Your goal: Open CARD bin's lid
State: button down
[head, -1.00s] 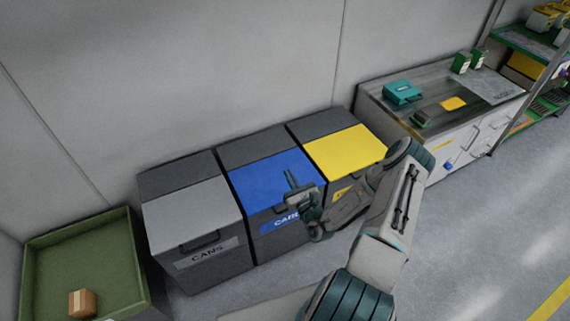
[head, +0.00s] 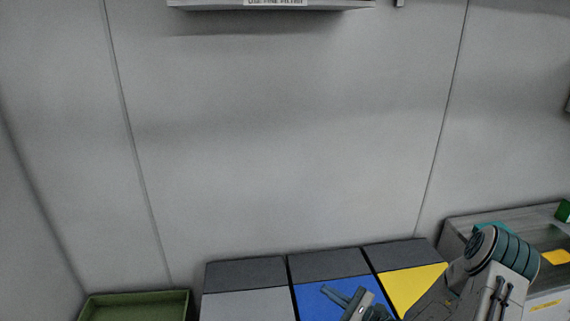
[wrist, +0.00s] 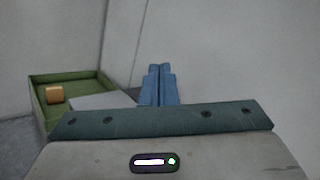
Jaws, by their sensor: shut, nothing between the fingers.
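The CARD bin's blue lid (head: 311,307) is at the bottom of the head view. It lies flat, in line with the neighbouring lids, and looks closed. The bin's front, label and handle are below the picture edge. My gripper (head: 324,289) shows over the blue lid and covers part of it. I cannot tell how high above the lid it is. In the wrist view its two fingers (wrist: 160,69) are together, shut and empty. The blue lid does not show in the wrist view.
The grey CANS lid (head: 245,306) is left, the yellow lid (head: 408,288) right. A green tray (head: 135,307) stands far left; the wrist view shows a brown box (wrist: 54,94) in it. A wall (head: 280,150) rises behind. A workbench (head: 520,222) is at right.

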jog(key=s+a+r+n+g+h, duration=0.2)
jog(key=s+a+r+n+g, duration=0.1)
jog(key=s+r+n+g, duration=0.3)
jog(key=s+a+r+n+g+h, duration=0.3)
jog(key=s+a+r+n+g, duration=0.15)
jog(key=s+n+g, duration=0.35)
jog(key=s+d+r+n+t+h+p, duration=0.1)
jog(key=s+d+r+n+t+h, duration=0.4)
jog(key=s+d+r+h, duration=0.3)
notch_tip(320, 180, up, 3)
jog(key=d+n+h, duration=0.1)
jog(key=h, duration=0.1)
jog(key=shift+s+d+n+h+p, duration=0.2)
jog(key=shift+s+n+h+p, duration=0.1)
jog(key=shift+h+p, duration=0.1)
jog(key=c, duration=1.5)
grip_release()
jog(key=shift+d+r, duration=0.2)
jog(key=shift+r, duration=0.05)
